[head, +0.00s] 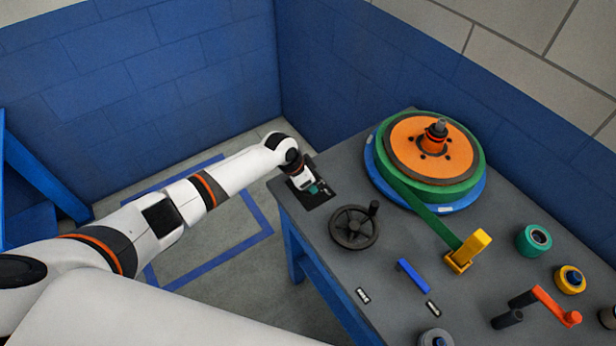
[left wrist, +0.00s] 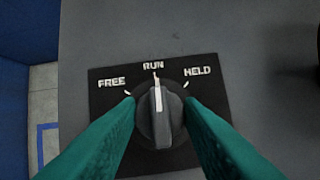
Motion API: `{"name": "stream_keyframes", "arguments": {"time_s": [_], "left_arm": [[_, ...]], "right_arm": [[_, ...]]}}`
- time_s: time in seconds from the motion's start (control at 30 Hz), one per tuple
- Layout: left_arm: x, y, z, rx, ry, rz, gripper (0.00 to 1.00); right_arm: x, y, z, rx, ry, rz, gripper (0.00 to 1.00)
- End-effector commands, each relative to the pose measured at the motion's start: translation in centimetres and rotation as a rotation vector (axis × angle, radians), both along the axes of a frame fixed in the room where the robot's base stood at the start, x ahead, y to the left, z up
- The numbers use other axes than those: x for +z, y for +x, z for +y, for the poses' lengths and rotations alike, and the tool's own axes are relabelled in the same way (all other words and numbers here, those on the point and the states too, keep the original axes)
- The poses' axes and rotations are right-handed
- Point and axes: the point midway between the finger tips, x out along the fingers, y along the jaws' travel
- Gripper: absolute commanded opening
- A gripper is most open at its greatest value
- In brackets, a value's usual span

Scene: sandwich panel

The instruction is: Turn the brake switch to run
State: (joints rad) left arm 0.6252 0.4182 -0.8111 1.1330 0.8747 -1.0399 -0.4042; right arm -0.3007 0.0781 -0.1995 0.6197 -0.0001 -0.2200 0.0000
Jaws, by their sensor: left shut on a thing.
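The brake switch (left wrist: 158,125) is a dark round knob with a raised grip and a white pointer line, on a black plate (left wrist: 205,82) marked FREE, RUN and HELD. In the left wrist view the white line points up at the RUN mark. My left gripper (left wrist: 160,112) has its green fingers on both sides of the knob, shut on it. In the head view my left gripper (head: 316,189) is over the black plate (head: 322,204) at the table's far left corner and mostly hides the knob. My right gripper is not in view.
The grey table (head: 330,275) also holds a black handwheel (head: 354,228), a large orange and green reel (head: 405,145), a yellow block (head: 472,247), a blue bar (head: 413,275), an orange crank (head: 555,306) and a teal roll (head: 533,240). Blue walls stand behind the table.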

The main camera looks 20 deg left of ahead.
Motion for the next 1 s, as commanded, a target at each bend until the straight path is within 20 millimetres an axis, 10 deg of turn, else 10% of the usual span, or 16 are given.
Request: {"name": "stream_keyframes", "arguments": {"time_s": [0.63, 0.67, 0.77, 1.0], "left_arm": [[0.21, 0.19, -0.04, 0.051, -0.002, -0.006, 0.11], [0.22, 0.2, -0.04, 0.051, -0.002, -0.006, 0.39], [0.17, 0.16, -0.03, 0.051, -0.002, -0.005, 0.55], [0.08, 0.06, -0.02, 0.05, -0.001, -0.002, 0.55]], "right_arm": [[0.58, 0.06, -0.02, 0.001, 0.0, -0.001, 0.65], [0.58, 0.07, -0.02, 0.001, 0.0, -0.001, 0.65], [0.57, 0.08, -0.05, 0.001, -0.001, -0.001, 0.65], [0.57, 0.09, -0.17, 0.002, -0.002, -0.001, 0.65]]}}
